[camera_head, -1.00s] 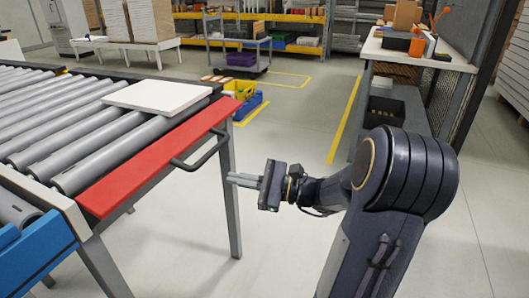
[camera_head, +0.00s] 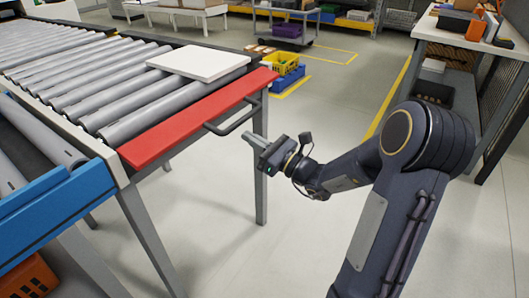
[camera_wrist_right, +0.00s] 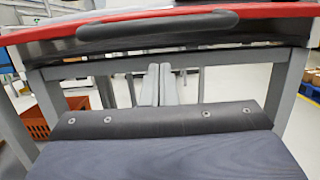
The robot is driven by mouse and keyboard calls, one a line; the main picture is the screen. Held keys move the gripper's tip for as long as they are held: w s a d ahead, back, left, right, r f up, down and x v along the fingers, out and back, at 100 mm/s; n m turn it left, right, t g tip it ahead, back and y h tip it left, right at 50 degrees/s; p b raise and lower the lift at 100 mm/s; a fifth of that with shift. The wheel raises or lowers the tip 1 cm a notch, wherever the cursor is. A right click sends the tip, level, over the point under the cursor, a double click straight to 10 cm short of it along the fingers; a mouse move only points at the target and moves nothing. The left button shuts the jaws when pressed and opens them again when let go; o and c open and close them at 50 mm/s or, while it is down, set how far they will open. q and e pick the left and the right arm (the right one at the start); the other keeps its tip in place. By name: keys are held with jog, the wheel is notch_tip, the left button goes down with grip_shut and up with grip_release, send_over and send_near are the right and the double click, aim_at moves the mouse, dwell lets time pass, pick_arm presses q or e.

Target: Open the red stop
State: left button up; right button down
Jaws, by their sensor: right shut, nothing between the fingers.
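The red stop (camera_head: 195,122) is a long red bar along the near right end of the roller conveyor. A dark bar handle (camera_head: 233,117) sticks out from its side. In the right wrist view the red stop (camera_wrist_right: 268,11) runs across the top, with its dark handle (camera_wrist_right: 158,23) in front. My right gripper (camera_head: 250,139) is shut and empty, just right of and below the handle, apart from it. Its fingers (camera_wrist_right: 157,85) also show in the wrist view, below the handle. My left gripper is not in view.
A white panel (camera_head: 198,63) lies on the rollers (camera_head: 110,90) behind the stop. A blue stop-like bar (camera_head: 55,205) is at the lower left. A conveyor leg (camera_head: 261,165) stands below the handle. Yellow and blue bins (camera_head: 287,70) sit on the floor beyond.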

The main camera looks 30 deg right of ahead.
aim_at(245, 118)
notch_tip(245, 118, up, 2)
jog(key=shift+r, duration=0.2)
jog(key=r+p, duration=0.1)
jog(key=r+g+p, duration=0.1)
jog(key=p, duration=0.1)
jog(key=r+p, duration=0.1)
jog(key=p, duration=0.1)
jog(key=shift+s, duration=0.25)
jog(key=shift+r+p, duration=0.3)
jog(key=shift+r, duration=0.05)
jog(key=shift+d+f, duration=0.1)
jog(key=shift+f, duration=0.05)
